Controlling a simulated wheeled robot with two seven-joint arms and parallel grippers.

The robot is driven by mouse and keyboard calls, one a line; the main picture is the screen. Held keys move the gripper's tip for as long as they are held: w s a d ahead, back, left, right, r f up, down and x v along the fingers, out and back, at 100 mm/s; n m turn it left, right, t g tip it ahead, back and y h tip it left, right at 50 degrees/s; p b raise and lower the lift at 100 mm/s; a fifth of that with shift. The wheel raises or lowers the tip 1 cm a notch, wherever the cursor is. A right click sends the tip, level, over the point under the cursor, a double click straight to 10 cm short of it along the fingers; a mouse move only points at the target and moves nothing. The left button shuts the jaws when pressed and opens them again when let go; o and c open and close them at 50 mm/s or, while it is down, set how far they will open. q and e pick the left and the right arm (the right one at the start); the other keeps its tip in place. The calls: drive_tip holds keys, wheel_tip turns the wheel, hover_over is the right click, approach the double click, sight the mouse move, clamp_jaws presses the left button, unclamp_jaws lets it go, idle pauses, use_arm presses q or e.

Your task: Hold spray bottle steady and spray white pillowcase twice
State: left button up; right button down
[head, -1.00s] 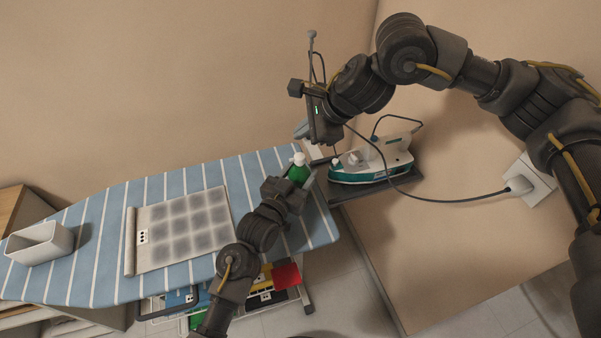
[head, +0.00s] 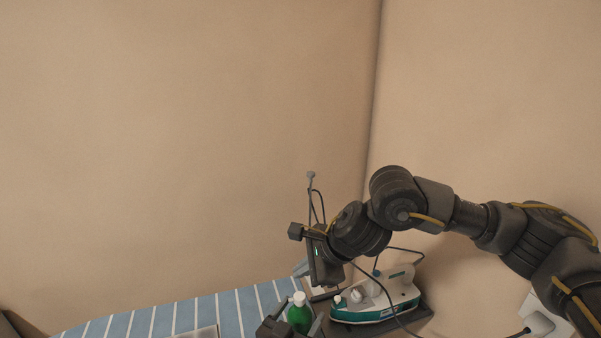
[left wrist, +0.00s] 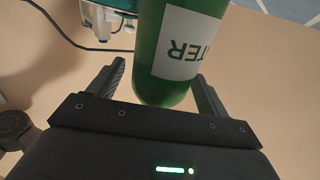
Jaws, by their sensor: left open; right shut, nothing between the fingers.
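The spray bottle (head: 299,316) is green with a white top and stands upright near the right end of the ironing board. In the left wrist view its green body and white label (left wrist: 190,45) fill the space between the fingers. My left gripper (left wrist: 160,72) is open, with one finger on each side of the bottle; clear gaps show beside it. My right gripper (head: 304,268) is shut and empty, above the board's end beside the iron. Only the far edge of the pale pillowcase (head: 204,333) shows at the bottom of the head view; the rest is out of frame.
A teal and white iron (head: 375,300) rests on a dark stand right of the bottle, its cord running to a wall socket. The striped blue ironing board (head: 235,310) shows only its far strip. Bare walls meet in a corner behind.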

use_arm(q)
drive_tip(key=v, duration=1.2)
use_arm(e)
drive_tip(key=shift+d, duration=0.1)
